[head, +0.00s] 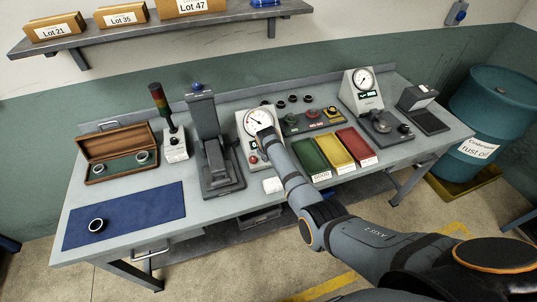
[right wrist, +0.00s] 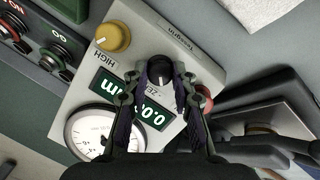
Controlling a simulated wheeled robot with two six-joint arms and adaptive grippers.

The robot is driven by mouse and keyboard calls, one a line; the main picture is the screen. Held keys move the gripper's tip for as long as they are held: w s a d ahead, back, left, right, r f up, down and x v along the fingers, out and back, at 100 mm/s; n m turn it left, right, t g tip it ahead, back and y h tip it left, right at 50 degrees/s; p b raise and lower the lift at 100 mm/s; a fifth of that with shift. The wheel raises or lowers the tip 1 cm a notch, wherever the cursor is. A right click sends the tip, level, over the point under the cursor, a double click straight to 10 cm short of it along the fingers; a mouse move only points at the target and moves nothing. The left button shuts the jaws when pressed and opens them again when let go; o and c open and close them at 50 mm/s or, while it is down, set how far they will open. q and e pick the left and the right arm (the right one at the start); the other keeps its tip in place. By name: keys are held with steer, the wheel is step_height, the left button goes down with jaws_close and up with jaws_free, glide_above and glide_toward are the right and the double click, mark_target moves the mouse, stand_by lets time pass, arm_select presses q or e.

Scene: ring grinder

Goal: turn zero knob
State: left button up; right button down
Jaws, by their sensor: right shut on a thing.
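The grey gauge box (head: 243,127) stands on the workbench, with a white round dial (head: 258,117) on its upper face. In the right wrist view its face shows the dial (right wrist: 88,135), a green digital display (right wrist: 112,92) partly hidden by a finger, a yellow knob (right wrist: 112,38) beside the word HIGH, and a red button (right wrist: 204,98). A black knob (right wrist: 160,66) with a pale mark sits between my right fingertips. My right gripper (right wrist: 163,82) is shut on this black knob, one finger on each side. In the head view my right arm hides the knob. My left gripper is out of view.
A dark upright stand (head: 203,125) is close left of the gauge box. A button panel (head: 310,122) and green, yellow and red trays (head: 337,150) lie to its right. A blue mat (head: 140,215) with a ring (head: 96,225) covers the bench's left front. Another gauge (head: 361,90) stands farther right.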

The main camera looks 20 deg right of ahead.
stand_by(0.3)
steer(key=c, duration=1.1)
jaws_free()
steer(key=v, duration=1.2)
